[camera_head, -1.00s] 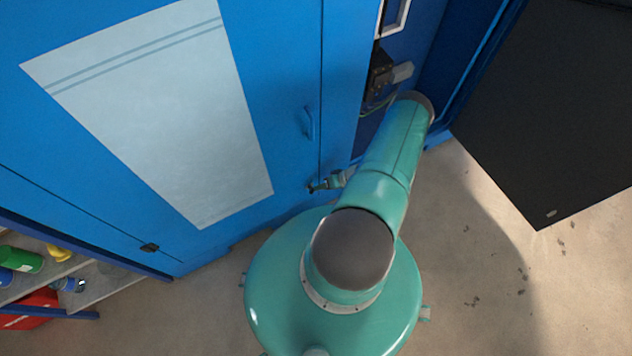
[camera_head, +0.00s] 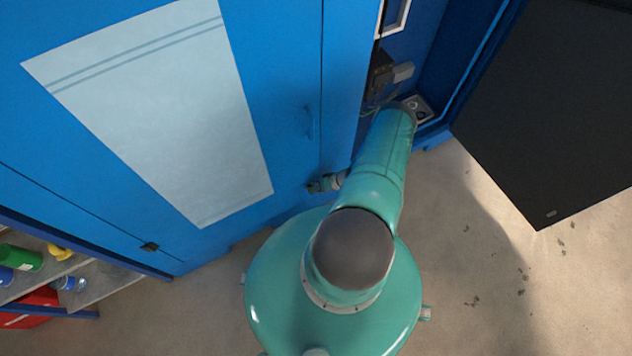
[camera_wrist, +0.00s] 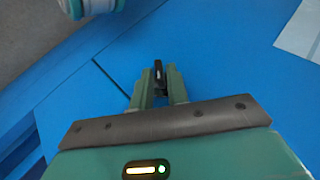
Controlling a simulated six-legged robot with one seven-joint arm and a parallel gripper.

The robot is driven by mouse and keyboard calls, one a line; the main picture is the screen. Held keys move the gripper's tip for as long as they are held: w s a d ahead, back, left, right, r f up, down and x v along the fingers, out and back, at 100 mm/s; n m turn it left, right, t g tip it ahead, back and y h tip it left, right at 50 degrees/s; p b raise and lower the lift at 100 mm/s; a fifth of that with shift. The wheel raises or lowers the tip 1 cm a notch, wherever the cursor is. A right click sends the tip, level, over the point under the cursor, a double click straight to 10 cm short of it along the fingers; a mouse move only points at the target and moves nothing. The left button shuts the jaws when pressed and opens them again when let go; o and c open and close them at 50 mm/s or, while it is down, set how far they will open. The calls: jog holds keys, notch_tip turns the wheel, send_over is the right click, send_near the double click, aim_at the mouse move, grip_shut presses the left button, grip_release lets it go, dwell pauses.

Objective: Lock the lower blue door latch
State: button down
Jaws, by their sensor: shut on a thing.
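The blue door (camera_head: 285,100) fills the left of the head view. My gripper (camera_head: 314,186) is at the lower part of this door, near the vertical seam at its right edge. In the wrist view my gripper (camera_wrist: 160,88) is shut on a small dark latch (camera_wrist: 158,70), which stands out from the blue surface between the two green fingers. The fingers hide most of the latch, so I cannot tell its exact angle. In the head view the latch is too small and covered to make out.
A blue handle (camera_head: 309,121) is on the door above my gripper. A pale panel (camera_head: 150,100) covers much of the door. A shelf (camera_head: 100,284) with bottles stands at lower left. A dark panel (camera_head: 550,110) stands at right. The floor (camera_head: 500,270) at lower right is clear.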

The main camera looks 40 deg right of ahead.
jog(key=shift+d+f+m+t+y, duration=0.15)
jog(key=shift+m+t+y, duration=0.2)
jog(key=shift+y, duration=0.5)
jog(key=shift+d+f+m+t+y, duration=0.15)
jog(key=shift+t+y, duration=0.3)
jog(key=shift+y, duration=0.4)
jog(key=c, duration=1.5)
grip_release()
jog(key=shift+c, duration=0.2)
jog(key=v, duration=1.4)
